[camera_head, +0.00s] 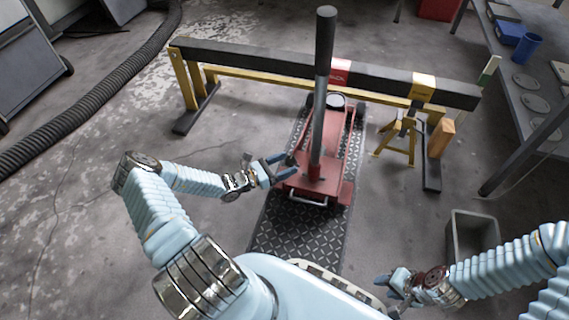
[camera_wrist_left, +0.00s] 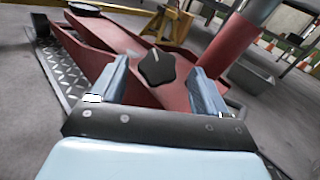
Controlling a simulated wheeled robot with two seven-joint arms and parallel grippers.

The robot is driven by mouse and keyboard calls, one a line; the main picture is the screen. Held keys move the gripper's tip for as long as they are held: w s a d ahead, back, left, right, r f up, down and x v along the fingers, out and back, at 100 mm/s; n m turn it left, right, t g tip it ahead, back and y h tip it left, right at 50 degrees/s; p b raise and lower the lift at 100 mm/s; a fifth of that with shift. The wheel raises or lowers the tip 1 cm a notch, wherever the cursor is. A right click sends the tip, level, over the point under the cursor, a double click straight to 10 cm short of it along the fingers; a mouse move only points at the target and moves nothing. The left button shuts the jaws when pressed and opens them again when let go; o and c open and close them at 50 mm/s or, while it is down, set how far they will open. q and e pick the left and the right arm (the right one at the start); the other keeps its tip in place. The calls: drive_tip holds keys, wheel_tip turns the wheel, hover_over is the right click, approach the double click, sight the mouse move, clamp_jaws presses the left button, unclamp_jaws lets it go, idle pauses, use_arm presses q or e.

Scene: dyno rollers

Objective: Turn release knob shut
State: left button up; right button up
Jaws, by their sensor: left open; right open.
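The release knob (camera_wrist_left: 156,67) is a black lobed knob with a light pointer mark on the red floor jack (camera_head: 321,185). In the left wrist view it sits between the fingers of my left gripper (camera_wrist_left: 155,88), a little beyond their tips; I cannot tell whether they touch it. My left gripper (camera_head: 284,168) is open at the left side of the jack in the head view, where the knob is mostly hidden. The jack's handle (camera_head: 320,95) stands upright with a black grip. My right gripper (camera_head: 388,290) is open and empty at the lower right, away from the jack.
The jack stands on a dark tread-plate mat (camera_head: 290,235). A black-topped yellow beam (camera_head: 260,62) crosses behind it, with a yellow jack stand (camera_head: 397,138) at right. A grey bin (camera_head: 473,235) and a workbench (camera_head: 520,90) are on the right.

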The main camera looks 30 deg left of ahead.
use_arm(q)
drive_tip(key=p+v, duration=0.1)
drive_tip(key=v, duration=1.2)
drive_tip(key=shift+s+r, duration=0.15)
drive_tip(key=shift+s, duration=0.25)
drive_tip(key=shift+a, duration=0.15)
drive_tip(key=m+g+p, duration=0.2)
drive_tip(key=m+g, duration=0.1)
drive_tip(key=g, duration=0.2)
approach(291, 160)
drive_tip(key=s+a+r, duration=0.2)
drive_tip(key=s, duration=0.1)
drive_tip(key=y, duration=0.1)
drive_tip(key=b+x, duration=0.2)
drive_tip(key=x, duration=1.2)
drive_tip(key=c, duration=0.9)
